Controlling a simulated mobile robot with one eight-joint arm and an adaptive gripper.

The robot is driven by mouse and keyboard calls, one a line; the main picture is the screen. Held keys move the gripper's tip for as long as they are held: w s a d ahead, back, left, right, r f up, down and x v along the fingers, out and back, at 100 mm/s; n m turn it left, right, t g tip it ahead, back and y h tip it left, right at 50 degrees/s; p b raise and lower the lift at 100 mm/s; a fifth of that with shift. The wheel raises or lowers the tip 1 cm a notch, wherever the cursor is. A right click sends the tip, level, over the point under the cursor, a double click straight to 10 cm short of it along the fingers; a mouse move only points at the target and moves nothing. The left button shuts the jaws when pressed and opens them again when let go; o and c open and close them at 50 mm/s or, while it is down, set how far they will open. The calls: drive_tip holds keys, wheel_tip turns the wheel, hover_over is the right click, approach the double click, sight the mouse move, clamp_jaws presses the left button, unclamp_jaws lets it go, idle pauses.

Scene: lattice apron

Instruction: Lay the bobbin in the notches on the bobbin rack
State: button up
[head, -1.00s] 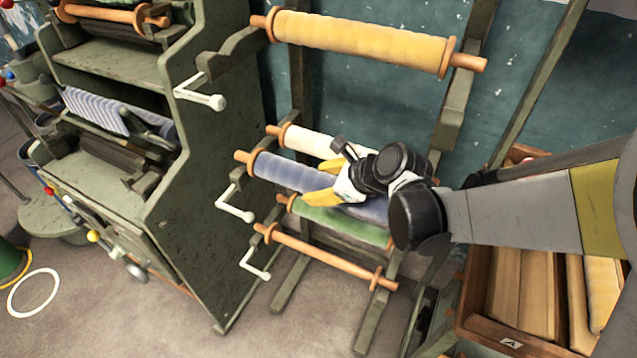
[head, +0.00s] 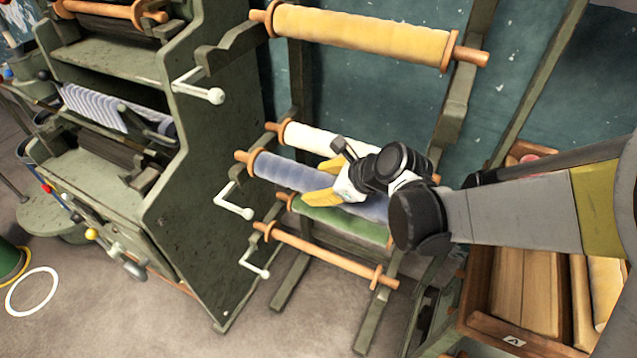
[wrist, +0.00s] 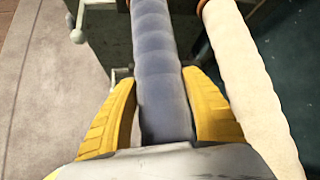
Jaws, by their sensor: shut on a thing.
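The blue bobbin (head: 287,172) is a wooden roller wound with blue cloth, with a wooden flange and pin at its left end. My gripper (head: 324,182) has its yellow fingers shut on it, one on each side, as the wrist view (wrist: 158,78) also shows. The bobbin rack (head: 453,112) is a green wooden frame with notched arms. The blue bobbin lies across the rack's front, between the white bobbin (head: 308,139) and green bobbin (head: 340,221). My gripper hides its right end, and I cannot tell whether it rests in notches.
A yellow bobbin (head: 360,37) sits on the rack above. A bare wooden bobbin (head: 320,255) lies below. White cranks (head: 234,207) stick out from the green cabinet (head: 195,200) at the left. A wooden crate (head: 483,280) with rollers stands at the lower right.

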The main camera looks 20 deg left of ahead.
sight(378, 211)
drive_tip(key=o, duration=1.5)
drive_tip(key=shift+c, duration=0.2)
drive_tip(key=v, duration=0.5)
drive_tip(key=shift+d+r, duration=0.1)
drive_tip(key=shift+d, duration=0.05)
drive_tip(key=s+d, duration=0.1)
drive_tip(key=d, duration=0.2)
drive_tip(key=s+d, duration=0.2)
drive_tip(key=d, duration=0.2)
drive_tip(key=s+d, duration=0.1)
drive_tip(key=d, duration=0.3)
drive_tip(key=shift+s, duration=0.15)
drive_tip(key=shift+d, duration=0.1)
